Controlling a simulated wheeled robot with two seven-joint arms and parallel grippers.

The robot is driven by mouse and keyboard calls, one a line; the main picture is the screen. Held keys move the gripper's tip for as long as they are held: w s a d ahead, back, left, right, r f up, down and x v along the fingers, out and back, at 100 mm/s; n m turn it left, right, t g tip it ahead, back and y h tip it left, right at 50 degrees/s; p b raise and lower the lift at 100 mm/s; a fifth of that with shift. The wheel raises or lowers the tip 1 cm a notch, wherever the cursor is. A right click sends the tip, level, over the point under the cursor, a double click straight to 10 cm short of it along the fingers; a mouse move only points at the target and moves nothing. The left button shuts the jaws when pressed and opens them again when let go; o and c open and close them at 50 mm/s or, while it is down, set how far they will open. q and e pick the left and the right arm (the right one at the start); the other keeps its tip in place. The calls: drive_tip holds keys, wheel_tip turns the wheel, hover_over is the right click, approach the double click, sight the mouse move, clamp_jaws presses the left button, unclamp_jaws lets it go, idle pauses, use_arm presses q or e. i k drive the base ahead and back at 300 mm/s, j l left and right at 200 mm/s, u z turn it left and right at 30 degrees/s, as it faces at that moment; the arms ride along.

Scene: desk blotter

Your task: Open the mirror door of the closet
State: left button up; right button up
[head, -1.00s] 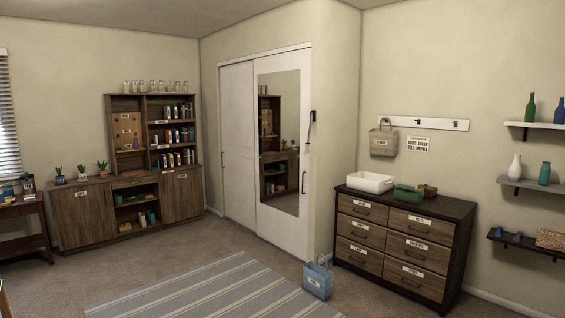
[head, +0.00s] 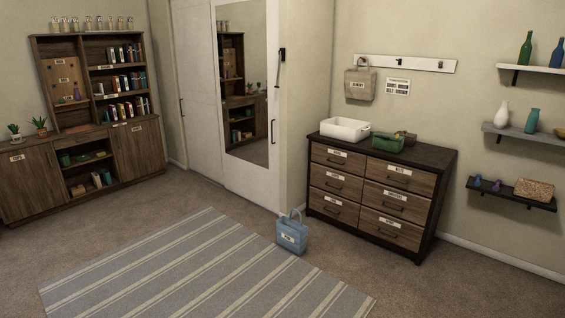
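The closet has two white sliding doors in the head view. The mirror door (head: 232,178) is the right one, with a tall mirror (head: 240,110) that reflects the bookshelf. A dark vertical handle (head: 273,131) is on its right edge. The plain white door (head: 197,100) is to its left, with a small dark handle (head: 181,108). The mirror door stands at the right side of the closet, against the wall corner, and looks shut. Neither of my grippers is in view.
A striped rug (head: 200,265) lies on open carpet before the closet. A blue bag (head: 292,235) stands on the floor near the closet's right corner. A dresser (head: 375,200) is to the right, a bookshelf cabinet (head: 135,150) to the left.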

sight(245, 33)
drive_tip(key=i+u, duration=0.35)
drive_tip(key=i, duration=2.2)
